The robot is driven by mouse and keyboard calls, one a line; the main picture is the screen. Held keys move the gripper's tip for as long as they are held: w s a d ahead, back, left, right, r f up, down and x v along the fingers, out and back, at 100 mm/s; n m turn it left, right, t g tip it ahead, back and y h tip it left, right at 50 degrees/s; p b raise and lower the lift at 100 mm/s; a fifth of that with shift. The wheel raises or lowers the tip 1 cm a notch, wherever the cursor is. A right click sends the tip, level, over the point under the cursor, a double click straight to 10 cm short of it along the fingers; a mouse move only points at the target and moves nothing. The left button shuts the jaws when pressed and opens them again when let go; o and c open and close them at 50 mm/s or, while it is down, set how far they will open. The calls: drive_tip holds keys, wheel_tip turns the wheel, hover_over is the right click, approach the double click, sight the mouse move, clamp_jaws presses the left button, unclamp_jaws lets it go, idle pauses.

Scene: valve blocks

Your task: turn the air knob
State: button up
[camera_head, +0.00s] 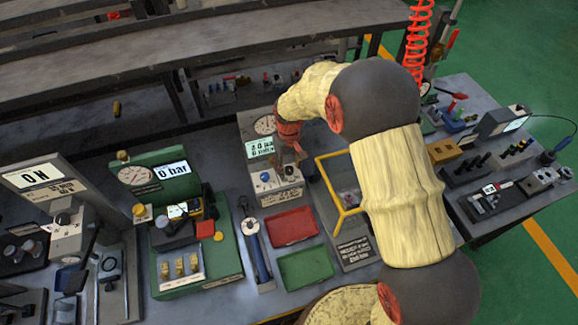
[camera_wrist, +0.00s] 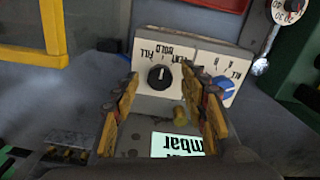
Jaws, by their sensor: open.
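A grey device (camera_head: 258,130) with a round gauge and a lit display stands at the back middle of the bench. Its white front panel carries a blue knob (camera_head: 265,177) and a dark knob (camera_head: 288,170). In the wrist view the black knob (camera_wrist: 160,77), marked with upside-down words like FILL and HOLD, lies between my fingertips in the picture; the blue knob (camera_wrist: 223,88) is to the right. I cannot read "air" on either. My gripper (camera_head: 291,154), also in the wrist view (camera_wrist: 158,84), is open above the panel. Contact with a knob is not visible.
A yellow frame (camera_head: 328,185) stands right of the device. A red tray (camera_head: 292,227) and a green tray (camera_head: 306,268) lie in front. A green gauge station (camera_head: 226,255) is on the left. My arm hides part of the bench's right side.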

sight(292, 181)
drive_tip(key=shift+r, duration=0.1)
wheel_tip(292, 181, up, 12)
idle(0.5)
idle(0.5)
drive_tip(key=s+d+r+m+t+b, duration=0.1)
drive_tip(key=s+d+r+m+t, duration=0.1)
drive_tip(key=s+d+r, duration=0.3)
drive_tip(key=s+d+r+m+t+b, duration=0.1)
drive_tip(key=s+d+r, duration=0.4)
drive_tip(key=s, duration=0.8)
drive_tip(key=s+d+r+m+t+b, duration=0.1)
drive_tip(key=s+d+r, duration=0.4)
drive_tip(key=s, duration=0.5)
drive_tip(key=shift+d+m+t+b, duration=0.4)
drive_tip(key=shift+d+m+t, duration=0.4)
drive_tip(key=shift+d+m, duration=0.1)
